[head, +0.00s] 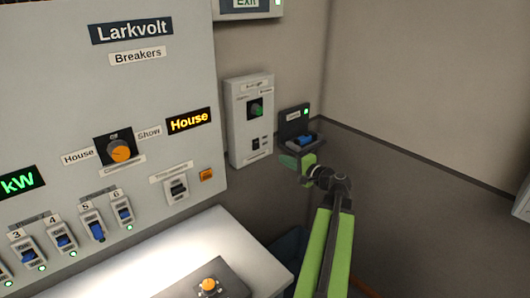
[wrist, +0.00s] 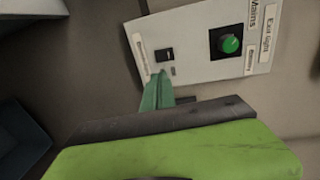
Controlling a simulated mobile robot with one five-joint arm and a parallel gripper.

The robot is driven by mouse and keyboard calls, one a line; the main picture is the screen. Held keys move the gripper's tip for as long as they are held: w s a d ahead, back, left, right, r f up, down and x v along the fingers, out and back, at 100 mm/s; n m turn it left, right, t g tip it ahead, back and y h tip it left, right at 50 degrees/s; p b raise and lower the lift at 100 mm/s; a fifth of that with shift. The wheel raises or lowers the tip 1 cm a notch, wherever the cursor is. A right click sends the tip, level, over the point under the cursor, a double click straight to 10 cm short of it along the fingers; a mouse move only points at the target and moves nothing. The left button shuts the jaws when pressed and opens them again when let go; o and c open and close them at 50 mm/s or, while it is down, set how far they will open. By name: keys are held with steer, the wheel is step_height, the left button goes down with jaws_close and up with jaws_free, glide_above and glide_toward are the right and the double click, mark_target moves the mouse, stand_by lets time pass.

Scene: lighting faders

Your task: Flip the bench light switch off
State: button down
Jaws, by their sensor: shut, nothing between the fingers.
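A small black rocker switch (wrist: 165,56) sits on a light grey wall panel (wrist: 200,58) in the wrist view. Its label strip is too blurred to read, so I cannot confirm it is the bench light switch. In the head view a small dark switch (head: 256,143) shows low on the same panel (head: 238,125). My gripper (wrist: 160,80) is shut and empty, its green fingertips just below the rocker in the wrist view. I cannot tell whether they touch the panel. In the head view my gripper (head: 289,161) is beside the panel's lower right.
A green knob (wrist: 230,44) is on the same panel. A black holder (head: 294,120) with a blue item stands right of it. The large breaker panel (head: 60,90) is at left, above a brightly lit white bench (head: 140,270).

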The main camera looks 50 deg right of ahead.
mark_target(257, 148)
steer(key=w, duration=0.4)
steer(key=w+d+f+b, duration=0.1)
steer(key=w, duration=0.8)
steer(key=shift+w+d+f+b, duration=0.25)
steer(key=shift+w+f+b, duration=0.05)
steer(key=shift+f, duration=0.05)
steer(key=shift+w+f, duration=0.15)
steer(key=shift+w, duration=0.05)
steer(key=shift+s, duration=0.2)
steer(key=s+a+f+b, duration=0.1)
steer(key=s+b, duration=0.1)
steer(key=s, duration=1.1)
steer(key=shift+s+a+f, duration=0.25)
steer(key=shift+s, duration=0.1)
